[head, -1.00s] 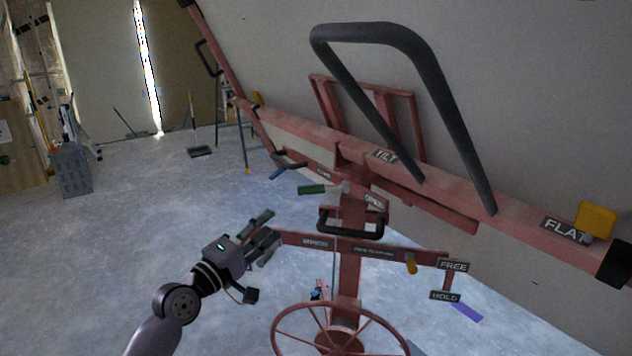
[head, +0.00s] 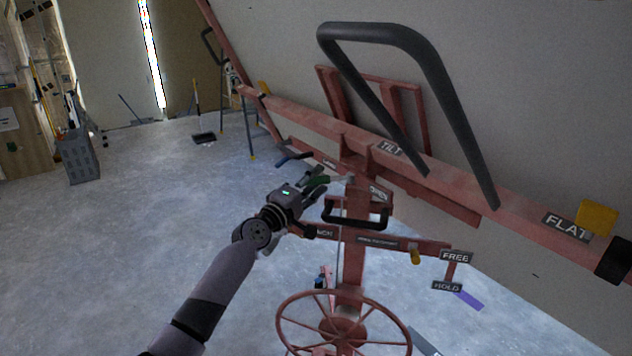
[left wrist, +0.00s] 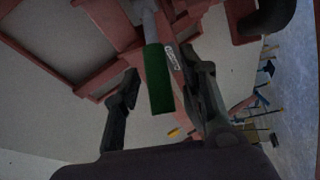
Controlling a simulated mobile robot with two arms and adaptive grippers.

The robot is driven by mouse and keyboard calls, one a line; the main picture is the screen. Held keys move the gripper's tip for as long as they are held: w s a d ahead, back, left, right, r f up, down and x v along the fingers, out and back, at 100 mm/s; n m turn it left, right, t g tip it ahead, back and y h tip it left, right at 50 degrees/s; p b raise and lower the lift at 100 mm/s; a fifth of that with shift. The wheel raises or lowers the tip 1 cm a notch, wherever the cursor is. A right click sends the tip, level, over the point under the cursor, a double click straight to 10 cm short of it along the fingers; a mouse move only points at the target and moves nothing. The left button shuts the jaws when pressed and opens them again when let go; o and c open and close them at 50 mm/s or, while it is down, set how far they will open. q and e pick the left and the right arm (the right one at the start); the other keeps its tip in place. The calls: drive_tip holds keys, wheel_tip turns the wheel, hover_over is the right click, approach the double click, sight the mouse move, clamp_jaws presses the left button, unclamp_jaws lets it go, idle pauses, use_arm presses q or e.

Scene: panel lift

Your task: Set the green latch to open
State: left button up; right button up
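The green latch (left wrist: 158,80) is a green-sleeved lever on a grey shaft. In the left wrist view it lies between the two spread fingers of my left gripper (left wrist: 158,100), with gaps on both sides. In the head view my left gripper (head: 316,183) is at the latch and partly covers its green sleeve. A small label plate (head: 378,194) stands to the right of the latch on the red frame; its text is partly hidden. My right gripper is in neither view.
A black handle (head: 357,214) sits just right of my left gripper. The red handwheel (head: 343,322) is below. A large black loop handle (head: 375,32) and the red beam (head: 470,203) cross the right side. Open floor (head: 120,240) lies to the left.

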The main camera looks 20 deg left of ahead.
use_arm(q)
drive_tip(key=shift+w+d+r, duration=0.1)
drive_tip(key=shift+w, duration=0.2)
drive_tip(key=shift+c, duration=0.3)
clamp_jaws()
idle(0.5)
